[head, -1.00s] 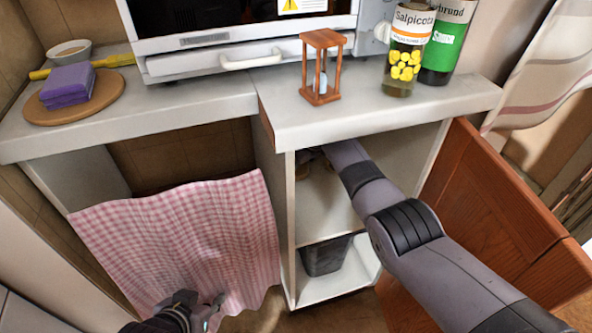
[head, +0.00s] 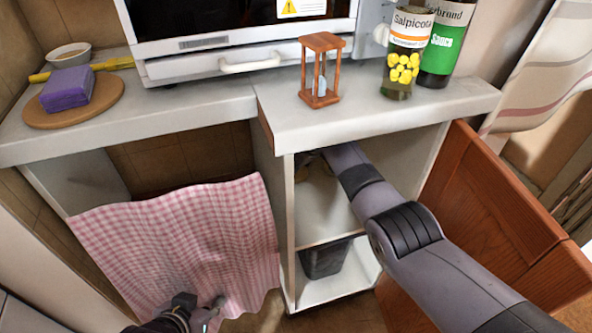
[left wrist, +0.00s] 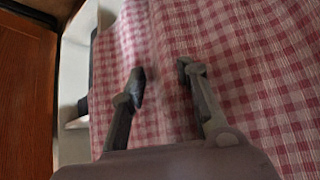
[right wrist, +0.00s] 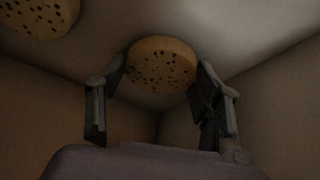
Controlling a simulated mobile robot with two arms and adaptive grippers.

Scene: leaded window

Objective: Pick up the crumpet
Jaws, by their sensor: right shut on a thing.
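A round, tan crumpet (right wrist: 160,66) with dark holes sits between the two fingers of my right gripper (right wrist: 160,85) in the right wrist view. The fingers are shut on its sides. A second crumpet (right wrist: 40,14) shows apart from it at the upper left, cut by the frame edge. In the head view my right arm reaches into the open cupboard, and its gripper is hidden there. My left gripper (head: 205,306) is low in front of the pink checked cloth (head: 185,240). The left wrist view shows its fingers (left wrist: 163,80) apart with nothing held between them.
The cupboard's wooden door (head: 500,215) stands open at the right. A dark bin (head: 325,258) is on the lower shelf. On the counter (head: 380,120) above stand an hourglass (head: 320,70) and two bottles (head: 405,50). A purple block (head: 68,88) lies on a round board at left.

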